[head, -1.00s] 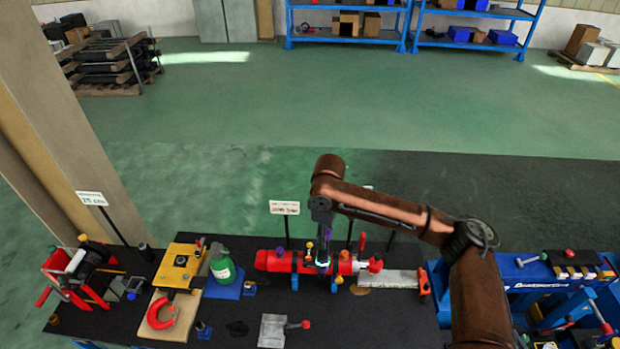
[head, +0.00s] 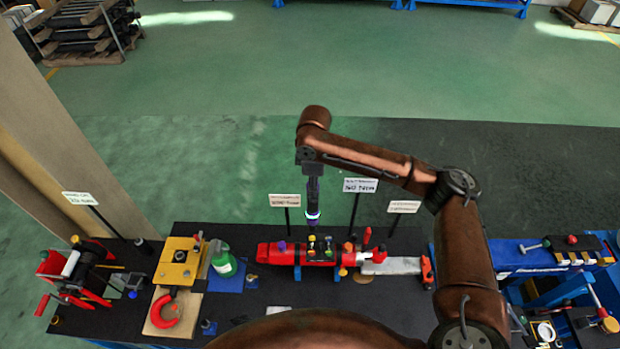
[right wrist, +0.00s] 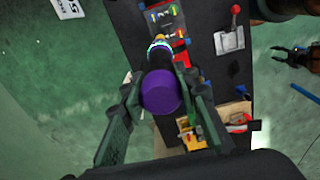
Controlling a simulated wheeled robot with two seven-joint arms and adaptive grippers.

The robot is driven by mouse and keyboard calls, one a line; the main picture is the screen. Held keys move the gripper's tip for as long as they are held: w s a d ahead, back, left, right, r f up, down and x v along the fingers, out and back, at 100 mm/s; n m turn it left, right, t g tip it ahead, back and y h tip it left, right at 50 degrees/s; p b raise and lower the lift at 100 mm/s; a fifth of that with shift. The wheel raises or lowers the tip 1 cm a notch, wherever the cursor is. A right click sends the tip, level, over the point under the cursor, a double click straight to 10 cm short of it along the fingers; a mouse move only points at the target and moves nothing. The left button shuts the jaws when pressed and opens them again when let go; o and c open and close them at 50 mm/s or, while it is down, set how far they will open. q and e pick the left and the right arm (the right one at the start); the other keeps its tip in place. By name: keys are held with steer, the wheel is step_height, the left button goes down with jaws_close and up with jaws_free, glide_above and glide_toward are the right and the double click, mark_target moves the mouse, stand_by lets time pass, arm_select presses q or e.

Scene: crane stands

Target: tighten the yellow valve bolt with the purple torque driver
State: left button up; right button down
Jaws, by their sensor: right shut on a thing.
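My right gripper (head: 314,196) is above the red valve body (head: 270,256), which lies on the black bench. It is shut on the purple torque driver (right wrist: 160,93), whose purple cap shows between the fingers in the right wrist view. In the head view the driver (head: 313,216) hangs upright with a glowing ring, its dark shaft reaching down to the top of the valve. My left gripper (right wrist: 296,58) looks open and empty.
A blue stand (head: 535,256) is at the right.

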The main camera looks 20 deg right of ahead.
steer(key=shift+w+r, duration=0.1)
steer(key=shift+w, duration=0.05)
steer(key=shift+s+r, duration=0.15)
steer(key=shift+s, duration=0.15)
steer(key=shift+w+f, duration=0.15)
steer(key=shift+f, duration=1.45)
steer(key=shift+f+b, duration=0.45)
steer(key=shift+f, duration=0.7)
arm_select(q)
steer(key=s, duration=0.1)
steer(key=s+f, duration=0.1)
steer(key=s, duration=0.1)
arm_select(e)
steer(key=shift+f, duration=0.2)
arm_select(q)
steer(key=shift+w, duration=0.25)
